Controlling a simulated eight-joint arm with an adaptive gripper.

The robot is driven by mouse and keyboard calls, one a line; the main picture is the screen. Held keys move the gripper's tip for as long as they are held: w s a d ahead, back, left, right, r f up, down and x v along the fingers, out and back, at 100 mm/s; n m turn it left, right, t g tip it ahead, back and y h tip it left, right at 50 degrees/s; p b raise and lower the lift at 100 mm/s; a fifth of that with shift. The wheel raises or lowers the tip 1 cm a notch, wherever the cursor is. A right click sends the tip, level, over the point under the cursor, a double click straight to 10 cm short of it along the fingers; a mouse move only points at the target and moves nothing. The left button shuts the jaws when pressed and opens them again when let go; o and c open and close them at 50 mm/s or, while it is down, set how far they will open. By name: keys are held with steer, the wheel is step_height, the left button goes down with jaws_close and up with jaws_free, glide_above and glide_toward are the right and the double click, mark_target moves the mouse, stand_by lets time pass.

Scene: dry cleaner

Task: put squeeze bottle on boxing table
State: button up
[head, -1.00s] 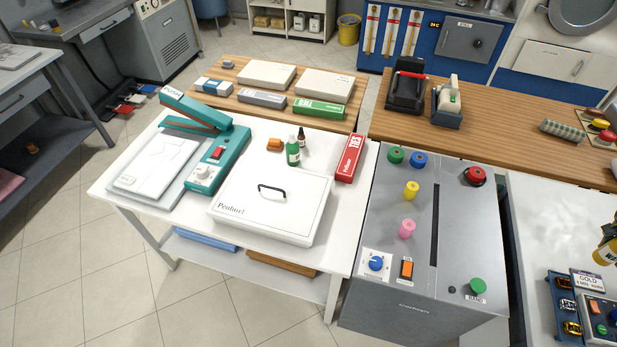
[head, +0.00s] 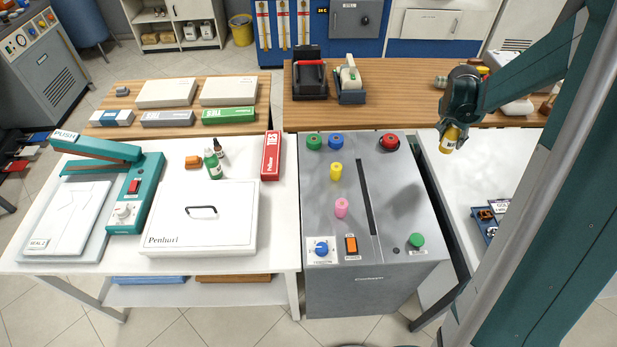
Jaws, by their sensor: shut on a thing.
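My gripper (head: 452,130) is at the upper right in the head view, shut on a yellow squeeze bottle (head: 452,140) with a pale label. The bottle hangs tilted in the air near the right side of the grey machine. My gripper hides its upper part. The white table (head: 279,225), which looks like the boxing table, stands at the left, apart from my gripper. On it are a white lidded box (head: 203,232) with a black handle, a teal sealer (head: 130,190), a green bottle (head: 212,164), a small dark bottle (head: 219,148) and a red box (head: 271,156).
The grey machine (head: 385,235) with coloured knobs stands between my gripper and the white table. A wooden counter (head: 410,100) behind it holds two dispensers. An orange object (head: 193,162) lies near the bottles. Bare white tabletop shows around the red box and along the right edge.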

steer(key=w+a+n, duration=0.2)
steer(key=w+a, duration=0.3)
steer(key=a, duration=0.7)
steer(key=w+a+n+t+y, duration=0.1)
steer(key=w+a, duration=0.4)
steer(key=a, duration=0.7)
steer(key=w+a+n, duration=0.2)
steer(key=w+a, duration=0.3)
steer(key=a, duration=0.6)
steer(key=s+a+n+y, duration=0.1)
steer(key=a+n, duration=0.1)
steer(key=a, duration=1.8)
steer(key=s+a+n+t+y, duration=0.1)
steer(key=a+n, duration=0.1)
steer(key=a, duration=1.9)
steer(key=shift+s+a+f+n+p, duration=0.15)
steer(key=shift+s+f+n+p, duration=0.15)
steer(key=shift+s+p, duration=0.1)
glide_toward(247, 148)
steer(key=shift+w+d+f+b, duration=0.1)
steer(key=shift+w+d+b, duration=0.1)
steer(key=shift+w, duration=0.25)
steer(key=shift+w+d+f+b, duration=0.1)
steer(key=shift+w+b, duration=0.05)
steer(key=shift+w, duration=0.25)
steer(key=shift+f, duration=1.8)
steer(key=shift+f+b, duration=0.15)
steer(key=shift+b, duration=0.2)
